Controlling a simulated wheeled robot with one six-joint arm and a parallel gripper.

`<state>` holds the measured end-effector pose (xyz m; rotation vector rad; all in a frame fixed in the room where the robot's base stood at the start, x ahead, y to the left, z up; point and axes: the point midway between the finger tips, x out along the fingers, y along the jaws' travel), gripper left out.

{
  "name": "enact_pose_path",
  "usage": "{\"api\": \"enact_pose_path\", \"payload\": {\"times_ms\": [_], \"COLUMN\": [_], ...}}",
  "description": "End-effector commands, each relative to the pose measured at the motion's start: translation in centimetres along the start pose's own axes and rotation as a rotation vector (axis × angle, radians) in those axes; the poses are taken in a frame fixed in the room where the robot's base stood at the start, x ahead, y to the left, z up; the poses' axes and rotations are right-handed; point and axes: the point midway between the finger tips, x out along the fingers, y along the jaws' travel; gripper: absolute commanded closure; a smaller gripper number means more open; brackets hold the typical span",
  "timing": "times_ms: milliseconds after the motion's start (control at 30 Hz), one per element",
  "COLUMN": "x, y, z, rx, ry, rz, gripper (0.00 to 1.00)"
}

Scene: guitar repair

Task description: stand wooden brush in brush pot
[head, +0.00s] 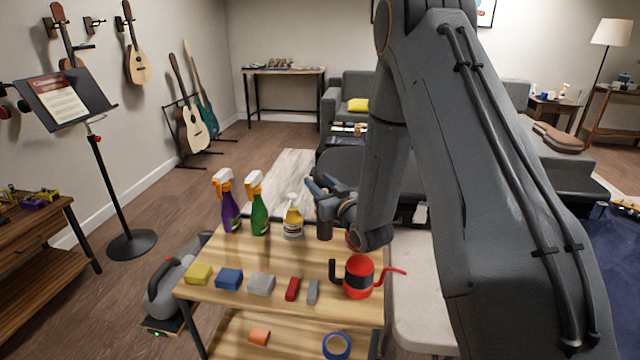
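I cannot make out the wooden brush in the head view. I cannot pick out a brush pot with certainty either. My gripper (322,187) is over the back right part of the wooden cart top (240,262), just right of a yellow spray bottle (293,222). My arm comes down from the upper right and covers much of the view behind it. The gripper is small and dark here, and my wrist partly overlaps it. Whether its fingers are apart or hold anything does not show.
The cart also bears purple (229,212) and green (259,214) spray bottles, a red watering can (358,280), and yellow (199,273), blue (229,279) and grey (261,285) blocks. A blue tape roll (337,337) lies below. A music stand (100,150) stands left.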

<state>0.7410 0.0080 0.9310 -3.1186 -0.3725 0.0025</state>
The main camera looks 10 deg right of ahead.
Motion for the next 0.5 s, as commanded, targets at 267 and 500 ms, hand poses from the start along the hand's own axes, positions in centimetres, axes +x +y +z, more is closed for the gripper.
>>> {"api": "enact_pose_path", "payload": {"times_ms": [267,500], "x": [0.1,0.0], "y": [0.0,0.0], "z": [-1.6,-5.4], "rx": [-0.001,-0.002], "ry": [0.003,0.005], "rz": [0.000,0.000], "gripper": [0.63,0.63]}}
